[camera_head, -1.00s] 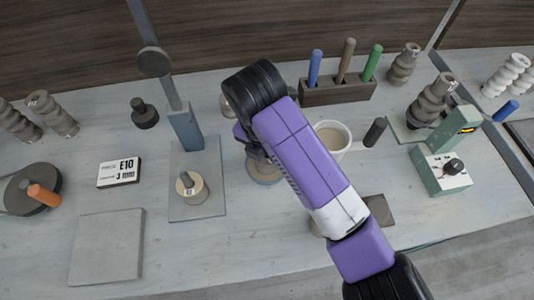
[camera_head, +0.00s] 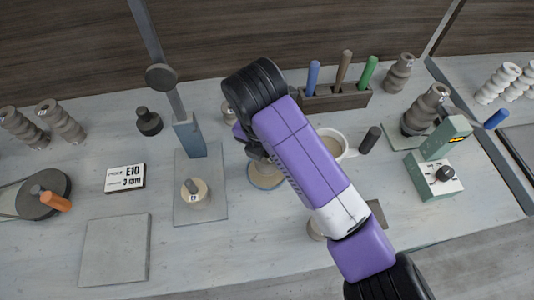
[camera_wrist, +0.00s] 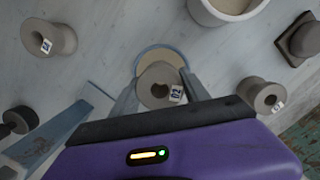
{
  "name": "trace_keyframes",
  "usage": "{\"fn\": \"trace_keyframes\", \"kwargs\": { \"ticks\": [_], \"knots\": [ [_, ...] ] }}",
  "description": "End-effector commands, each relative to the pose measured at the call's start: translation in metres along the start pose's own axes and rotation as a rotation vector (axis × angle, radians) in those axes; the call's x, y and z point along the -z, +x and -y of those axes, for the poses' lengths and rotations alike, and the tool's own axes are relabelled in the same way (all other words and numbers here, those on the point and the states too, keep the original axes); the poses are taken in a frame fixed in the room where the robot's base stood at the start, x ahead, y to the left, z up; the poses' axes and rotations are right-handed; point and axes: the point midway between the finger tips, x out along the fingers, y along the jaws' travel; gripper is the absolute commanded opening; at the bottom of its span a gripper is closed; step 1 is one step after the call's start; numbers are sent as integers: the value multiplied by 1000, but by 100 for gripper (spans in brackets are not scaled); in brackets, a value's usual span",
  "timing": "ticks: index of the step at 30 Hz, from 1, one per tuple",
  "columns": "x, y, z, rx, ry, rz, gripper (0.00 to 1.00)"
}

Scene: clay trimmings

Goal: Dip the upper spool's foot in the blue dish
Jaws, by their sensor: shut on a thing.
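My gripper (camera_wrist: 158,98) is shut on a grey-brown spool (camera_wrist: 151,76) with a white tag and a dark centre hole. The spool is upright over the blue dish (camera_wrist: 178,52), which holds sandy-coloured stuff. Its foot is hidden, so I cannot tell whether it touches the contents. In the head view, my arm covers the held spool and part of the dish (camera_head: 267,183). Other tagged spools stand at left (camera_wrist: 62,37) and right (camera_wrist: 256,90) in the wrist view.
A pale cup (camera_head: 344,147) stands right of the dish. A blue-grey post (camera_head: 190,138) rises at left, by a flat plate (camera_head: 215,206). A green instrument (camera_head: 428,187) stands at right, and a tool rack (camera_head: 340,99) behind.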

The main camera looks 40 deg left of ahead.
Motion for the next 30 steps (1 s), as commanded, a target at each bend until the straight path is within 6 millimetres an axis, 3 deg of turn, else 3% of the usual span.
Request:
{"fn": "trace_keyframes", "kwargs": {
  "ticks": [17, 30],
  "knots": [
    [-5, -34, 0, 0, 0, 1, 1],
    [-5, -34, 0, 0, 0, 1, 1]
  ]
}}
